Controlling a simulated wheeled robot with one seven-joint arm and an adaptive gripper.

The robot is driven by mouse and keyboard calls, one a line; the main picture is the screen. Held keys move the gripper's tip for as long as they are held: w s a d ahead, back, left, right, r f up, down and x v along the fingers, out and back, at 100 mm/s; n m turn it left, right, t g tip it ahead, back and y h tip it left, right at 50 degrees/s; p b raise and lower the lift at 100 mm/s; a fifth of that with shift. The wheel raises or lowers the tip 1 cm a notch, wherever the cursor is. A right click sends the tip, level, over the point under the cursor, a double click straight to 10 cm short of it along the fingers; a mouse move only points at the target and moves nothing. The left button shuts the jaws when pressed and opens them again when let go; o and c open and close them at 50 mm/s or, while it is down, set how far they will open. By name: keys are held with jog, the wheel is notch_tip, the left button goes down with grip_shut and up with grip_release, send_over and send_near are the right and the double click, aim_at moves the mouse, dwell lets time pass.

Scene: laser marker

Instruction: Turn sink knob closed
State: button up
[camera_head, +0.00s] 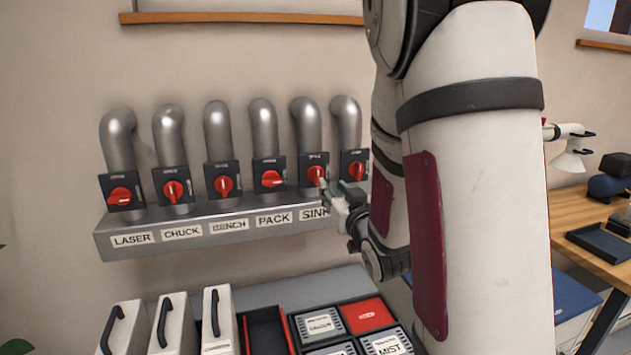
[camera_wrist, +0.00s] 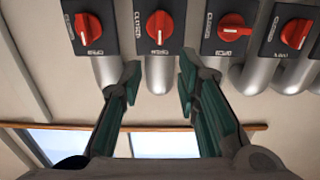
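The sink knob (camera_head: 316,175) is a red handle on a dark square plate above the SINK label (camera_head: 314,213). Its handle stands near vertical, slightly tilted. In the wrist view, which appears upside down, it is the middle knob (camera_wrist: 160,27). My gripper (camera_head: 334,187) is just in front of and slightly right of this knob in the head view. In the wrist view my gripper (camera_wrist: 160,72) has its fingers apart, with nothing between them but the pipe behind. The knob lies beyond the fingertips, and I see no contact. My arm hides part of the SINK label.
A knob with a horizontal handle (camera_head: 271,178) sits above PACK to the left. Another knob (camera_head: 357,169) is close on the right. Grey pipes (camera_head: 306,120) rise behind the knobs. Below are the grey shelf (camera_head: 190,226), white handled cases (camera_head: 218,318) and a red box (camera_head: 367,315).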

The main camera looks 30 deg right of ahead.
aim_at(318, 171)
jog(key=x, duration=1.1)
jog(key=shift+b, duration=0.3)
grip_shut()
